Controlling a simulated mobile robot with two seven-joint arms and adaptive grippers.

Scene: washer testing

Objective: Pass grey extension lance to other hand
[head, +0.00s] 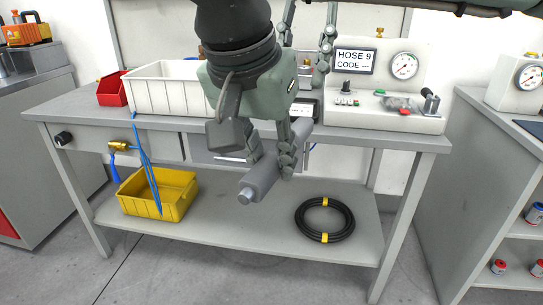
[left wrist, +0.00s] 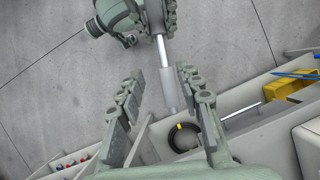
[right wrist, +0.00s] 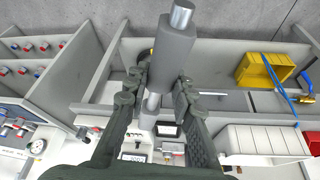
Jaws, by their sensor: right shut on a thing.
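The grey extension lance (head: 262,180) is a thick grey cylinder with a thinner metal tip, held at a slant in front of the workbench. My right gripper (head: 270,158) is shut around it; the right wrist view shows the lance (right wrist: 172,55) between both fingers, its thick end sticking out beyond them. My left gripper (head: 307,52) is at the top of the head view, open and empty. In the left wrist view, the lance's metal rod and grey sleeve (left wrist: 171,88) lie beyond and in line with the gap between the open left fingers (left wrist: 164,98), apparently apart from them.
The workbench (head: 95,105) carries a white bin (head: 165,95), a red bin (head: 112,90) and a gauge panel (head: 385,115). A yellow crate (head: 175,205) and a coiled black hose (head: 302,222) are on its lower shelf.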

